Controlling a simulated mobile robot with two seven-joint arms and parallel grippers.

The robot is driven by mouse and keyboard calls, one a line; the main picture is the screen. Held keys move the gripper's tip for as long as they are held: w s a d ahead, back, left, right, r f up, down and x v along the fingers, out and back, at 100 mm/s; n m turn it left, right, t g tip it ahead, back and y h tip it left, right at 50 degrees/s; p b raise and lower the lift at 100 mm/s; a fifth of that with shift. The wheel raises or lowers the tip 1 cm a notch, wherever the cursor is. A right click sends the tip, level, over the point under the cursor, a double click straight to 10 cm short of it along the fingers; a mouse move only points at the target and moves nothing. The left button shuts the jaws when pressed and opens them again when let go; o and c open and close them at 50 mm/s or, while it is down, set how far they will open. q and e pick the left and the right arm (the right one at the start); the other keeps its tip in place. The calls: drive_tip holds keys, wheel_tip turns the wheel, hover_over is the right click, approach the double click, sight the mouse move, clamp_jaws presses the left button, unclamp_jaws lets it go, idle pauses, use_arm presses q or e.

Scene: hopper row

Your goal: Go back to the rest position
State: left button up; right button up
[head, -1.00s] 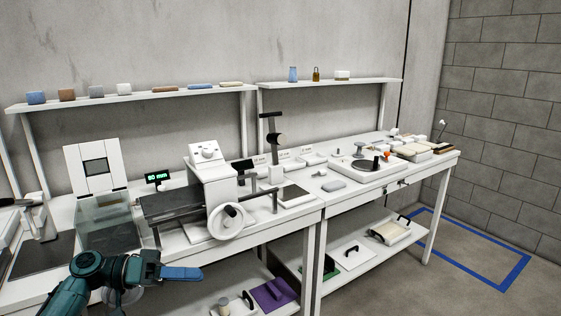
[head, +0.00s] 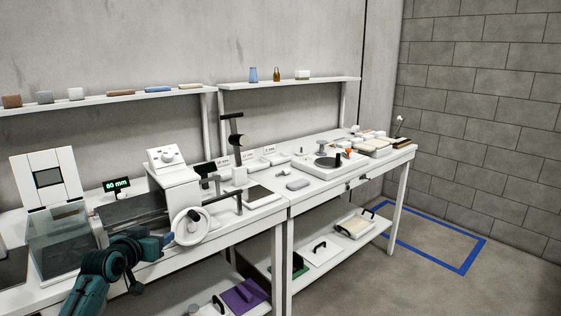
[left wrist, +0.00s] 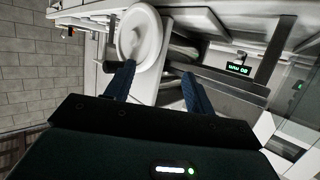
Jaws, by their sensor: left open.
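My left gripper (head: 168,239) is in front of the white machine with a round handwheel (head: 190,226), on the left bench. In the left wrist view its two blue fingers (left wrist: 158,88) stand apart with nothing between them. The white handwheel (left wrist: 140,38) shows just beyond the fingers there; I cannot tell whether they touch it. My right gripper is in neither view.
A clear-walled box (head: 62,244) stands left of the machine, and a green "80 mm" display (head: 117,185) behind it. The right bench (head: 345,185) carries trays and small tools. A blue floor outline (head: 463,268) lies at right on open floor.

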use_arm(q)
drive_tip(key=a+r+m+t+y, duration=0.1)
drive_tip(key=a+r+t+y, duration=0.2)
drive_tip(key=a+r, duration=0.1)
drive_tip(key=s+d+f+m+g+h, duration=0.1)
drive_tip(key=s+d+f+g+h, duration=0.1)
drive_tip(key=s+d+f, duration=0.65)
drive_tip(key=s+d+f+m+g+h, duration=0.15)
drive_tip(key=s+d+f, duration=0.35)
drive_tip(key=s+f, duration=0.55)
drive_tip(key=s+d+f+g+h, duration=0.1)
drive_tip(key=s+d+f, duration=0.2)
drive_tip(key=s, duration=0.7)
drive_tip(key=s+d+f+n+g, duration=0.1)
drive_tip(key=s+d+f+g, duration=0.1)
drive_tip(key=s+d, duration=0.3)
drive_tip(key=s+f, duration=0.1)
drive_tip(key=s, duration=0.3)
drive_tip(key=shift+s+f+h, duration=0.25)
drive_tip(key=shift+s+h, duration=0.1)
drive_tip(key=shift+n, duration=0.25)
